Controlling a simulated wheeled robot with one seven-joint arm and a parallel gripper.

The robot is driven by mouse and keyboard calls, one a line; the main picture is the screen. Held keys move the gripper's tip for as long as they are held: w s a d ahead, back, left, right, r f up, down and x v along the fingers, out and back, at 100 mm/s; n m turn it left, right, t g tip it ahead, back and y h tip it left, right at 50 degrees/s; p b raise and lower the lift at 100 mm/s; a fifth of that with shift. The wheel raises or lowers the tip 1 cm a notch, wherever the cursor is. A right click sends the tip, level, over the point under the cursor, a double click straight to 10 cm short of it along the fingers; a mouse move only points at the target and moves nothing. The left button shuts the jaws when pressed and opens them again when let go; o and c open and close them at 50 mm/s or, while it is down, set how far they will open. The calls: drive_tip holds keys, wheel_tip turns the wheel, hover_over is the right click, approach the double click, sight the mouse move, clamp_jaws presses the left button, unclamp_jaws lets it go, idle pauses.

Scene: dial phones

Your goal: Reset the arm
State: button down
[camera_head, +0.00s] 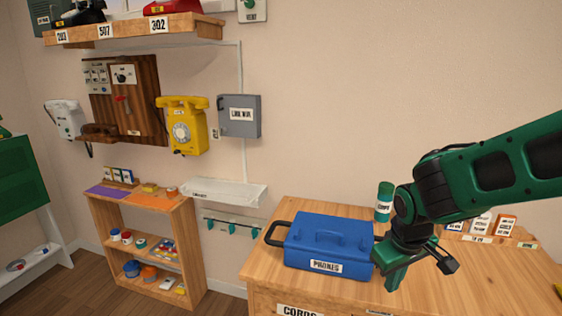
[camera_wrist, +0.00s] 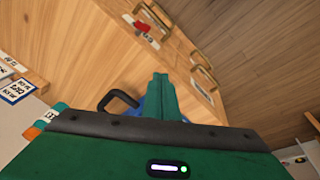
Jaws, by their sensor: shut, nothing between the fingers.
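My green arm reaches in from the right in the head view. My gripper (camera_head: 397,275) hangs fingers-down at the right end of the blue case labelled PHONES (camera_head: 327,243), above the wooden cabinet top (camera_head: 455,285). Its fingers are together and hold nothing. In the head view I cannot tell whether it touches the case. In the wrist view the closed fingers (camera_wrist: 161,78) point over the cabinet top, with the black loop handle (camera_wrist: 118,102) beside them and a little of the blue case behind them.
A green canister (camera_head: 384,201) stands behind the case. Small labelled boxes (camera_head: 480,223) stand at the cabinet's back right. A yellow dial phone (camera_head: 183,126) and grey LINK box (camera_head: 239,116) hang on the wall. A low shelf (camera_head: 196,245) stands left. The cabinet's front right is mostly clear.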

drive_tip(key=s+d+r+m+t+y, duration=0.1)
drive_tip(key=s+d+r+m+t, duration=0.1)
drive_tip(key=s+d+r+m, duration=0.35)
drive_tip(key=s+d+m+g, duration=0.2)
drive_tip(key=s+d, duration=0.2)
drive_tip(key=s, duration=0.3)
drive_tip(key=s+d+m+g, duration=0.2)
drive_tip(key=s+d, duration=0.3)
drive_tip(key=s, duration=0.3)
drive_tip(key=shift+s+d+f+m+g, duration=0.25)
drive_tip(key=shift+d+f+m+g, duration=0.05)
drive_tip(key=shift+m+g, duration=0.1)
drive_tip(key=shift+w+f, duration=0.25)
drive_tip(key=shift+w, duration=0.4)
